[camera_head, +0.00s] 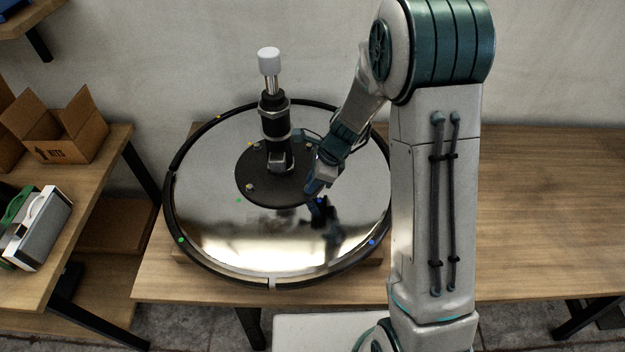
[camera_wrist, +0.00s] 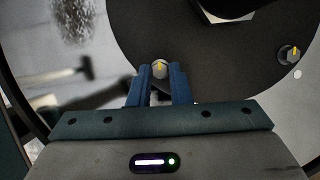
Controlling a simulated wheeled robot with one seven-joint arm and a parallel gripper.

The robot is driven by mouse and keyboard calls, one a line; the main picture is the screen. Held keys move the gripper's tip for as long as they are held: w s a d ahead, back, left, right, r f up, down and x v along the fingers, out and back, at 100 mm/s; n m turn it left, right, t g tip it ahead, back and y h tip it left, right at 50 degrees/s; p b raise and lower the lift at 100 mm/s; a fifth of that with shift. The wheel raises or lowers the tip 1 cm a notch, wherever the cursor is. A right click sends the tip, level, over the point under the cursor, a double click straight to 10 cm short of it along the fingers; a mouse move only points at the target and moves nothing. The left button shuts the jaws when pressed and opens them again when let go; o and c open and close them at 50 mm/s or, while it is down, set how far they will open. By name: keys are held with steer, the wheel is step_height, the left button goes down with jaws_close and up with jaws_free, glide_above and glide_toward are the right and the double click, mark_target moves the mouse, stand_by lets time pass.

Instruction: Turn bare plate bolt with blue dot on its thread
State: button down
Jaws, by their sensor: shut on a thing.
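The dark round plate (camera_head: 262,198) sits in the middle of the barber chair's shiny round base, with bolts around it. My gripper (camera_head: 314,186) reaches down at the plate's right front edge. In the wrist view my gripper's blue fingers (camera_wrist: 161,73) are shut on a bolt (camera_wrist: 159,66) with a yellow mark on its pale head. No blue dot shows on its thread, which is hidden. A blue dot (camera_head: 319,200) shows on the base beside my fingers in the head view. Another bolt (camera_wrist: 290,53) with a yellow mark stands at the right, with a white dot near it. One bolt (camera_head: 250,187) stands at the plate's left front.
A black column (camera_head: 274,125) with a white-capped rod rises from the plate, close left of my gripper. The mirror-like base (camera_head: 205,240) has a black rim and coloured dots. An open cardboard box (camera_head: 80,135) is on the left table. The table's right side (camera_head: 540,215) is clear.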

stand_by(0.3)
steer(key=c, duration=1.3)
jaws_free()
steer(key=shift+c, duration=0.2)
steer(key=v, duration=1.4)
steer(key=shift+p, duration=0.35)
steer(key=shift+a, duration=0.1)
steer(key=s+d+r+n+t+h, duration=0.1)
steer(key=s+d+r+n+h, duration=0.1)
steer(key=s+n, duration=0.7)
steer(key=s+d+r+n+t+h, duration=0.1)
steer(key=s+d+r+n+h, duration=0.1)
steer(key=s+d+r+n, duration=0.3)
steer(key=s+d+n, duration=0.1)
steer(key=s+n, duration=0.3)
steer(key=s, duration=0.1)
steer(key=shift+r+n+t+h, duration=0.15)
steer(key=shift+n+t+h, duration=0.15)
steer(key=shift+n, duration=0.1)
